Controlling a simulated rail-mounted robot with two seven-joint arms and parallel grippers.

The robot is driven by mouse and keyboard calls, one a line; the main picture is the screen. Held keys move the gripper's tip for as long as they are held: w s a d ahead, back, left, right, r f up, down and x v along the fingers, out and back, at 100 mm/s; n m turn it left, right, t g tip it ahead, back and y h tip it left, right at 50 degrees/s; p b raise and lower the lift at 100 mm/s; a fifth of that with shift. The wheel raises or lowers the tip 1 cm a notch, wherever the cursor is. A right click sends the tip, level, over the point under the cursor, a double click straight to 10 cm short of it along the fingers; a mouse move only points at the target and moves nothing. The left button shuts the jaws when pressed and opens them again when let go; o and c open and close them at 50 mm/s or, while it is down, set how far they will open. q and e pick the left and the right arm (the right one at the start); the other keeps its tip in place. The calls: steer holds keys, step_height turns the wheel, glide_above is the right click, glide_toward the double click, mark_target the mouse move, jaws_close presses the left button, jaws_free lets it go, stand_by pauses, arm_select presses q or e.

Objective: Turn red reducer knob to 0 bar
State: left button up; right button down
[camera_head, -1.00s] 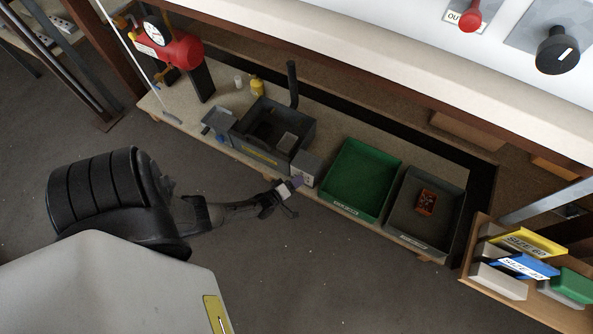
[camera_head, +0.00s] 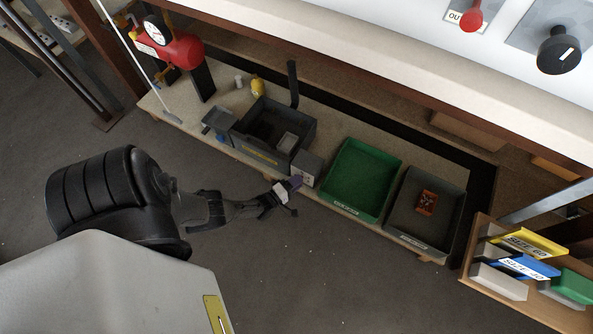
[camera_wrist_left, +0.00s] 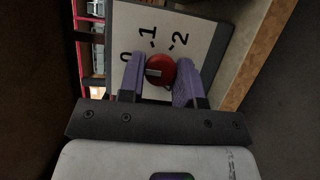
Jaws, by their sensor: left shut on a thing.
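The red reducer knob (camera_wrist_left: 160,71) shows in the left wrist view on a pale plate (camera_wrist_left: 133,22) marked 0, 1 and 2. A light mark on the knob lies on its left side, below and right of the 0. My left gripper (camera_wrist_left: 158,80) has its purple fingers on both sides of the knob and is shut on it. In the head view, my left gripper (camera_head: 292,185) is at the front of a small grey box (camera_head: 307,166) on the low bench; the knob is hidden there. My right gripper is not in view.
A dark grey bin (camera_head: 303,133) stands left of the box, and a green tray (camera_head: 350,205) and grey tray (camera_head: 414,241) stand right of it. A red tank with a gauge (camera_head: 180,53) is at the back left. The floor before the bench is clear.

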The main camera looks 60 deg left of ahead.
arm_select(q)
steer(key=o, duration=0.9)
steer(key=shift+s, duration=0.1)
steer(key=p+v, duration=0.2)
steer(key=v, duration=1.1)
steer(key=shift+s+p, duration=0.3)
steer(key=shift+s, duration=0.05)
steer(key=shift+w+d, duration=0.1)
steer(key=shift+m, duration=0.3)
